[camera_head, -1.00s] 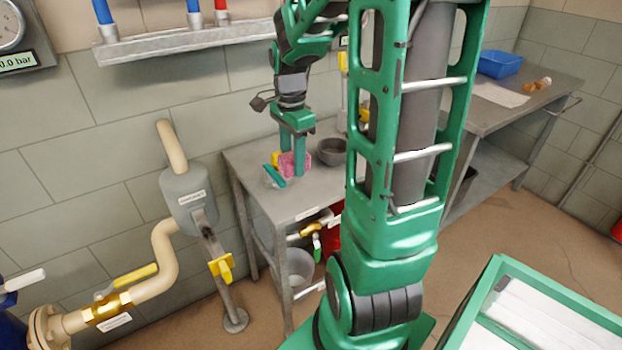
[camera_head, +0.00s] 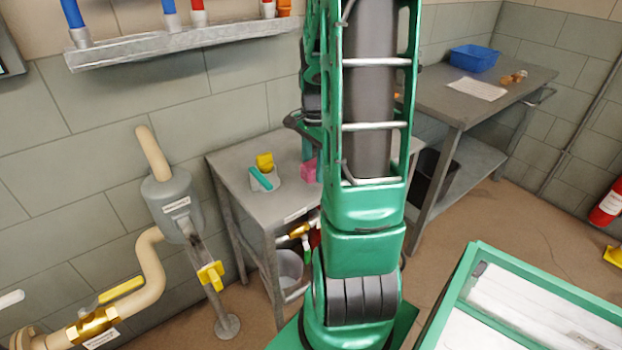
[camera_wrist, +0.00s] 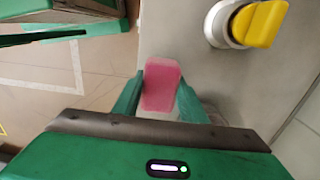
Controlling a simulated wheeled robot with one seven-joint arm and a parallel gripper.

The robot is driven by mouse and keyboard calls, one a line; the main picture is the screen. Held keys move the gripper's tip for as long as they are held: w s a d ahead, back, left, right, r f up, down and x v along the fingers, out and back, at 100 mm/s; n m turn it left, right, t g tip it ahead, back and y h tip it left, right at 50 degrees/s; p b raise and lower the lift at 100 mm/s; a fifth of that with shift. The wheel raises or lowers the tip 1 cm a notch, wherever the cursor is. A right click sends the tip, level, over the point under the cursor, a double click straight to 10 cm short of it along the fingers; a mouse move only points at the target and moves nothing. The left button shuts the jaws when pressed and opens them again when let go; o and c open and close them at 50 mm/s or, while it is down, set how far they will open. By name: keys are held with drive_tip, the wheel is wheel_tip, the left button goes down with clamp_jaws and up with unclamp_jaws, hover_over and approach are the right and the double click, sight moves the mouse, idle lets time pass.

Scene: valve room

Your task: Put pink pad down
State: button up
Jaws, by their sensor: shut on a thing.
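The pink pad (camera_wrist: 161,85) sits between the two green fingers of my gripper (camera_wrist: 159,92) in the wrist view, and the gripper is shut on it. In the head view the pad (camera_head: 309,171) shows just left of my arm, over the grey side table (camera_head: 238,165). My arm hides most of the gripper there. I cannot tell whether the pad touches the tabletop. A yellow-handled piece (camera_head: 265,161) and a teal-handled piece (camera_head: 260,180) stand left of the pad. The yellow one also shows in the wrist view (camera_wrist: 258,24).
A longer grey bench (camera_head: 440,105) at the right holds a blue tub (camera_head: 474,58) and a paper sheet (camera_head: 477,89). A grey bucket (camera_head: 288,266) is below the side table. Pipework with a yellow-handled valve (camera_head: 95,322) is at the left.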

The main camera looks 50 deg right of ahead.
sight(314, 178)
drive_tip(key=shift+f, duration=2.05)
drive_tip(key=o, duration=1.2)
drive_tip(key=shift+f, duration=0.1)
wheel_tip(314, 178, up, 12)
drive_tip(key=shift+r, duration=0.1)
drive_tip(key=s+a+r+n, duration=0.1)
drive_tip(key=s+a+n, duration=1.3)
drive_tip(key=a, duration=0.2)
drive_tip(key=shift+a+r, duration=0.2)
